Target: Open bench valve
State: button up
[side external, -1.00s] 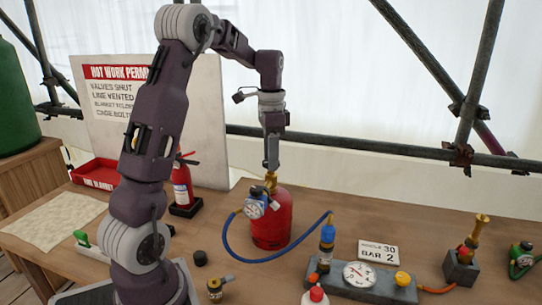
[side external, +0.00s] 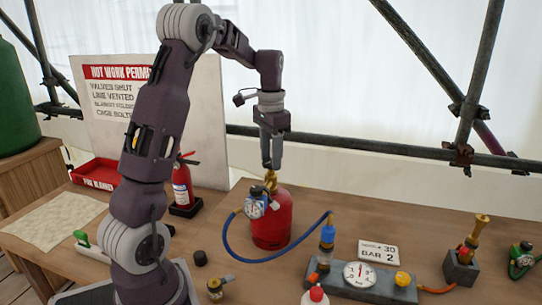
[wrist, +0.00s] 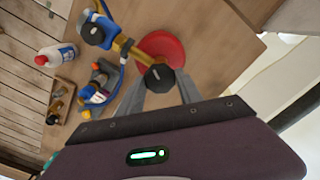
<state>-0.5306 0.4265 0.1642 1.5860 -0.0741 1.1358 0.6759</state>
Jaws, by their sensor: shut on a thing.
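A red gas cylinder (side external: 271,222) stands upright on the bench, with a brass valve (side external: 270,182) on top and a blue-bodied regulator with a gauge (side external: 255,205) at its side. My gripper (side external: 271,166) points straight down over the cylinder, with its fingers shut at the valve top. In the wrist view, a black round knob (wrist: 159,77) sits between the fingertips of my gripper (wrist: 158,88), above the red cylinder (wrist: 168,45). A blue hose (side external: 285,255) runs from the regulator to a blue fitting (side external: 327,236). Which way the valve stands cannot be read.
A gauge block (side external: 360,276) with a yellow knob (side external: 402,279) is at the front right, near a white bottle with a red cap (side external: 315,296). A brass burner (side external: 470,245) stands farther right. A fire extinguisher (side external: 182,186) and a sign board (side external: 120,105) stand behind left.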

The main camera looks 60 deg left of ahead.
jog(key=o, duration=1.4)
jog(key=shift+c, duration=0.2)
notch_tip(320, 180, up, 7)
jog(key=shift+r, duration=0.1)
jog(key=s+d+r+t, duration=0.1)
jog(key=s+d+r, duration=0.1)
jog(key=d, duration=0.4)
jog(key=s+d+r+t, duration=0.1)
jog(key=s+d+r, duration=0.15)
jog(key=d, duration=0.35)
jog(key=s+d+f+t, duration=0.1)
jog(key=s+d+f, duration=0.2)
jog(key=s+d, duration=0.3)
jog(key=s+d+f+t, duration=0.2)
jog(key=s+d+f, duration=0.1)
jog(key=s+d, duration=0.4)
jog(key=shift+s+t, duration=0.3)
jog(key=shift+s, duration=0.95)
